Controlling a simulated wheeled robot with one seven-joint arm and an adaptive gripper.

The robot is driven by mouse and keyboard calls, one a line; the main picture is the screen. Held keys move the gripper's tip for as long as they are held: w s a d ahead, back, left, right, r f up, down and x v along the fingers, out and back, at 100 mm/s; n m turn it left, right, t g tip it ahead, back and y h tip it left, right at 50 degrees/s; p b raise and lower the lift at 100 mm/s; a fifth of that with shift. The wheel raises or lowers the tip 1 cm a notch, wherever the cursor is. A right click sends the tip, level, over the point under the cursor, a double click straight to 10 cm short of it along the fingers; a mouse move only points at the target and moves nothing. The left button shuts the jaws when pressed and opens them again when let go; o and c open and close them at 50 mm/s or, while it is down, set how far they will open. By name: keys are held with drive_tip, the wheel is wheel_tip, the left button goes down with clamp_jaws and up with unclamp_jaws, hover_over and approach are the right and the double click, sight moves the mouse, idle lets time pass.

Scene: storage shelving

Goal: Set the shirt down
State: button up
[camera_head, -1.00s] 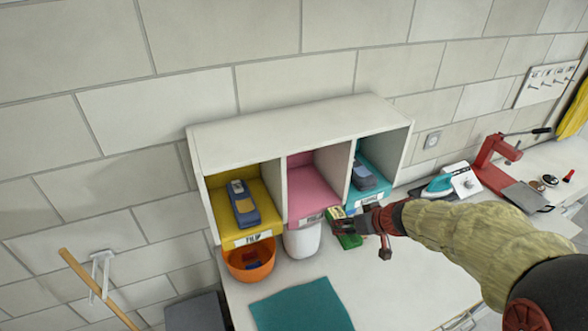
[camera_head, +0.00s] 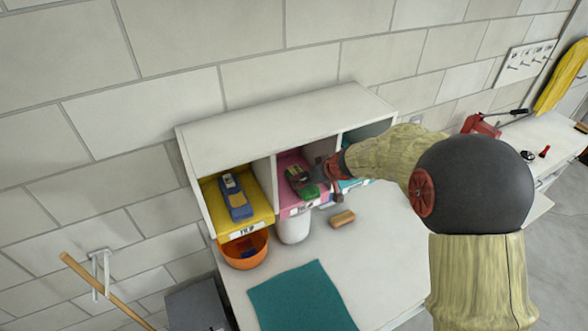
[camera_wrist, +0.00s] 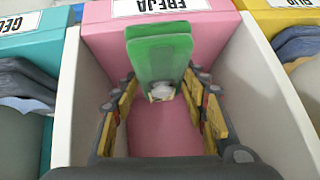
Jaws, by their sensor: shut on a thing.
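The folded green shirt (camera_head: 308,191) is at the pink middle compartment (camera_head: 289,160) of the white shelf unit. It also shows in the wrist view (camera_wrist: 159,48), with a small white patch at its near end. My gripper (camera_head: 318,180) reaches into this compartment from the right. In the wrist view its two fingers (camera_wrist: 162,92) flank the shirt's near end and are shut on it. The label on the pink compartment's front reads FREJA (camera_wrist: 150,5). I cannot tell whether the shirt touches the compartment floor.
The yellow compartment (camera_head: 258,208) holds blue folded clothing (camera_head: 236,199). The teal compartment (camera_wrist: 65,30) also holds blue-grey clothing. Low white dividers (camera_wrist: 258,100) flank my gripper. An orange bowl (camera_head: 243,255), white container (camera_head: 293,229), brown block (camera_head: 342,218) and teal mat (camera_head: 300,298) are below.

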sight(295, 172)
drive_tip(key=shift+w+a+r+p, duration=0.1)
drive_tip(key=shift+w+a+p, duration=0.45)
drive_tip(key=shift+w+a, duration=0.45)
drive_tip(key=shift+w+a+p, duration=0.55)
drive_tip(key=shift+w, duration=0.7)
drive_tip(key=shift+w+a, duration=0.15)
drive_tip(key=shift+w, duration=0.05)
drive_tip(key=shift+f, duration=0.85)
drive_tip(key=shift+s, duration=0.1)
drive_tip(key=o, duration=1.2)
drive_tip(key=shift+o, duration=0.2)
drive_tip(key=shift+r, duration=0.2)
drive_tip(key=b+v, duration=0.1)
drive_tip(key=v, duration=1.1)
drive_tip(key=shift+b, duration=0.4)
